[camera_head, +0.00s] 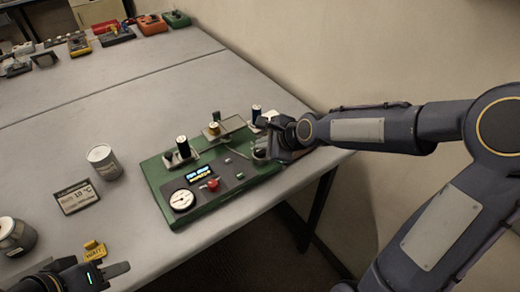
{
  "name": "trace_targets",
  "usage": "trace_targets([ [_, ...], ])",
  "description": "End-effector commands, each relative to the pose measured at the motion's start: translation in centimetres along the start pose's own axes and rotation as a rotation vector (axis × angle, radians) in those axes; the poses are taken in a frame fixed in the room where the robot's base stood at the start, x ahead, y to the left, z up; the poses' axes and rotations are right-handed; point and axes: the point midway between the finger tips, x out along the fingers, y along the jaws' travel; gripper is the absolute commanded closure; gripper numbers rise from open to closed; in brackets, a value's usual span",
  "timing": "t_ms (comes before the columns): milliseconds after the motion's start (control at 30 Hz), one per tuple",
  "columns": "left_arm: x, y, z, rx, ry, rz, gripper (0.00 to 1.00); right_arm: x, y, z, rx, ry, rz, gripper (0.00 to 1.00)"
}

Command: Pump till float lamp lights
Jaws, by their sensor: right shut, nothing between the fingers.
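A green board (160,184) lies on the grey table, carrying a white dial gauge (182,200), a small lit display (201,177) and a red button (213,185). Black upright cylinders (183,146) and a brass-coloured part (214,128) stand along its back edge. I cannot tell which part is the float lamp or whether it is lit. My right gripper (264,150) is shut and empty at the board's right end, hiding the parts there; contact is unclear. My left gripper (98,268) is at the bottom left, cut off by the frame, away from the board; its jaw opening is unclear.
A grey metal can (103,161), a printed card (76,197), a jar (15,236) and a yellow tag (95,249) are left of the board. Several devices (115,35) line the far edge. The table between is clear. A wall stands at right.

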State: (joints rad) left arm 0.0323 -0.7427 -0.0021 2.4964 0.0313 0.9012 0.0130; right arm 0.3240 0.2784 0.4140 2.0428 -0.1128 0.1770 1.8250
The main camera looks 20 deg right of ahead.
Motion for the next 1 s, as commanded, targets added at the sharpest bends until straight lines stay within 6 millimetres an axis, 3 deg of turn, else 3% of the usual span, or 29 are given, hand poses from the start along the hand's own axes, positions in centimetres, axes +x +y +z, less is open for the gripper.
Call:
trace_targets([
  [1000,0.98,-0.45,0.50,0.000,0.000,0.000,0.64,0.95,0.77,-0.71,0.000,0.001,0.003,1.00],
])
